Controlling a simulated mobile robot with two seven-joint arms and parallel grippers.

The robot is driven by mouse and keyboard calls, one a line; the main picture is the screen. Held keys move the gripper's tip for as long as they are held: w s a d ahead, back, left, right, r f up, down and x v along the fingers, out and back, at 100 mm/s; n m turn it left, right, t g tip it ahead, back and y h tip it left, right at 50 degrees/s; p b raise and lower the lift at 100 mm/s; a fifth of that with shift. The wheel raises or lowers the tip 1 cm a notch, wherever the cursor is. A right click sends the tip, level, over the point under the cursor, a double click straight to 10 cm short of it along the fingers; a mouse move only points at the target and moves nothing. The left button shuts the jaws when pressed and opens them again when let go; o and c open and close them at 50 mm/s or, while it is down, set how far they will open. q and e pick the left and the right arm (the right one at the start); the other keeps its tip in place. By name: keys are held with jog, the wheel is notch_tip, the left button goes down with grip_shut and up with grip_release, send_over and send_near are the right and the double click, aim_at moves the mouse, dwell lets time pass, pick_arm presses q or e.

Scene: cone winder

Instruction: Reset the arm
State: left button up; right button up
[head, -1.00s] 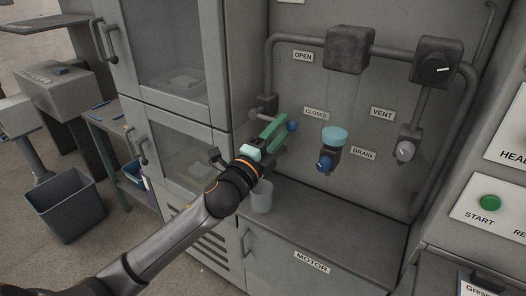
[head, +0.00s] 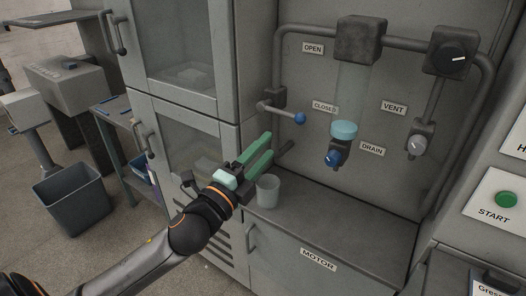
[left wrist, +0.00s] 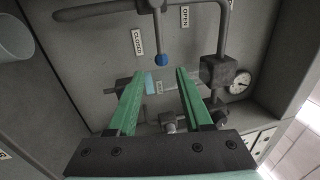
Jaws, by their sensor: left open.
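My left gripper (head: 266,146) has two green fingers. It is open and empty, below and left of the blue-knobbed lever (head: 299,118) and apart from it. The lever points right from its pipe mount beside the CLOSED label (head: 324,107). In the left wrist view, the blue knob (left wrist: 161,60) shows beyond the gap between the open fingers (left wrist: 159,82). My right gripper is not in view.
A pale cup (head: 268,192) stands on the ledge close to my left gripper. A blue drain knob (head: 333,157) and a grey vent knob (head: 417,143) are on the panel. The cabinet (head: 226,120) stands left. The ledge (head: 345,212) is clear to the right.

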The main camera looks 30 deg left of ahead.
pick_arm(q)
jog(key=s+d+f+n+g+p, duration=0.1)
jog(key=s+f+n+g, duration=0.2)
jog(key=f, duration=0.6)
jog(key=s+d+f+n+g+p, duration=0.15)
jog(key=f+n, duration=0.35)
jog(key=f, duration=0.5)
jog(key=s+d+f+n+g, duration=0.3)
jog(key=s+f+n, duration=0.1)
jog(key=s+f, duration=0.3)
jog(key=s+d+f+n+g+p, duration=0.1)
jog(key=s+d+f+n+g, duration=0.2)
jog(key=s+f+n, duration=0.2)
jog(key=s+f, duration=0.3)
jog(key=f, duration=0.2)
jog(key=shift+s+d+h, duration=0.15)
jog(key=shift+d+h, duration=0.15)
